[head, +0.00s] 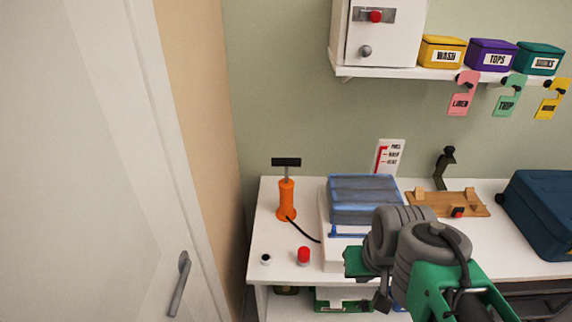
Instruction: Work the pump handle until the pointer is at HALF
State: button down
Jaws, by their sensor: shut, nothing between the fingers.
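The pump (287,198) is an orange upright cylinder on the left part of the white counter. Its black T-shaped handle (286,162) stands raised on a thin rod above the body. A dark hose runs from its base toward the blue-grey bundle. A white gauge card (389,157) with a red mark and small black labels is on the wall behind; the labels and the exact pointer position are too small to read surely. My gripper (357,263) is at the front of the counter, right of and nearer than the pump, apart from the handle. It is shut and empty.
A blue-grey bundle (362,195) lies on a white base right of the pump. A red knob (303,254) and a small black-topped piece (265,259) are in front. A wooden board (450,203) and a dark blue case (541,221) stand right. A white door (100,160) is left.

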aim_at(286, 162)
jog(key=z, duration=1.4)
jog(key=i, duration=0.85)
jog(key=u, duration=4.05)
jog(key=i, duration=0.5)
jog(key=u, duration=0.05)
